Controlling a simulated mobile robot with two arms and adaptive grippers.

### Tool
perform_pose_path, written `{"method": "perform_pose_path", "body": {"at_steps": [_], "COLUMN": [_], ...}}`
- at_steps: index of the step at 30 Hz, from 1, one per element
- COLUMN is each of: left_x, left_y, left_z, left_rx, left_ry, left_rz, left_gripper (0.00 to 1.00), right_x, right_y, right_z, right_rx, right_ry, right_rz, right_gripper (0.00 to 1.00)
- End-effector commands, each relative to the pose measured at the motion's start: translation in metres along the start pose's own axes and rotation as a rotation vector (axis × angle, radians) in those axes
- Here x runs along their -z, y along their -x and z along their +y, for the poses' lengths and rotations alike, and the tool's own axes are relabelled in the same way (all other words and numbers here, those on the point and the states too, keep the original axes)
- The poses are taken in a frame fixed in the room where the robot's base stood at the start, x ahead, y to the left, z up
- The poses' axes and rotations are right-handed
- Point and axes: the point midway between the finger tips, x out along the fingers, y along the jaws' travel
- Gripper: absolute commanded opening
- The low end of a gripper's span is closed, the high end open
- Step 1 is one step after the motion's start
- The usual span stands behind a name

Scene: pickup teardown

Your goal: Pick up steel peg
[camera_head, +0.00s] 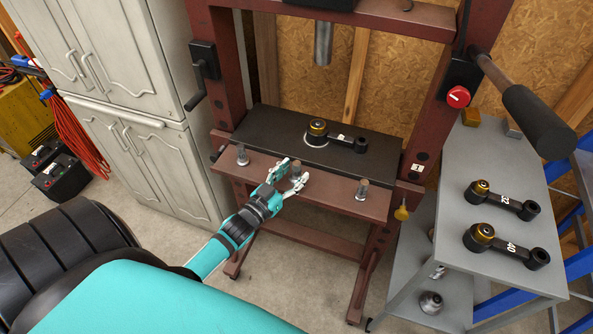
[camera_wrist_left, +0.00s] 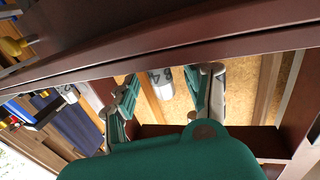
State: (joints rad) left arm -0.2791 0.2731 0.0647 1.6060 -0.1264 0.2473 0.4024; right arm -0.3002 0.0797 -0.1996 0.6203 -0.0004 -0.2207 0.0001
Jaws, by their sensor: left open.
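Steel pegs stand upright along the front beam of the red press: a left one (camera_head: 242,155), a middle one (camera_head: 296,171) and a right one (camera_head: 362,189). My left gripper (camera_head: 284,170) is open at the middle peg, its fingers close around or beside it. I cannot tell whether they touch it. In the left wrist view, the two teal fingers (camera_wrist_left: 167,95) are spread apart. A pale cylinder (camera_wrist_left: 160,82) shows between them, but I cannot tell whether it is the peg. My right gripper is out of view.
The red press frame (camera_head: 233,85) surrounds a black plate (camera_head: 260,127) bearing a black arm with a brass-topped end (camera_head: 317,128). A grey table (camera_head: 450,225) at right holds two similar arms marked 32 and 40. White cabinets (camera_head: 135,70) stand at left.

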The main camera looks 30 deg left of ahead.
Motion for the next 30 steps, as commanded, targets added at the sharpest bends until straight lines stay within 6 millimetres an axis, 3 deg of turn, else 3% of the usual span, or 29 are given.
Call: {"method": "perform_pose_path", "body": {"at_steps": [4, 12, 24, 30], "left_x": [0.001, 0.0, 0.0, 0.0], "left_y": [-0.018, -0.021, -0.02, -0.02], "left_z": [0.0, 0.0, 0.0, 0.0], "left_rx": [0.0, 0.0, 0.0, 0.0], "left_ry": [0.002, 0.001, 0.001, 0.001], "left_rz": [0.001, 0.0, 0.0, 0.0], "left_gripper": [0.49, 0.49, 0.0, 0.0], "right_x": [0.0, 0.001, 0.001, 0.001], "right_y": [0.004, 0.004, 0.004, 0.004], "right_z": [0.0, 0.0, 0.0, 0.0], "right_rx": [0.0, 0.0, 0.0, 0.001], "right_ry": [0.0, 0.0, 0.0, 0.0], "right_rz": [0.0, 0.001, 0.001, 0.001], "right_gripper": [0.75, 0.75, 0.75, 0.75]}}
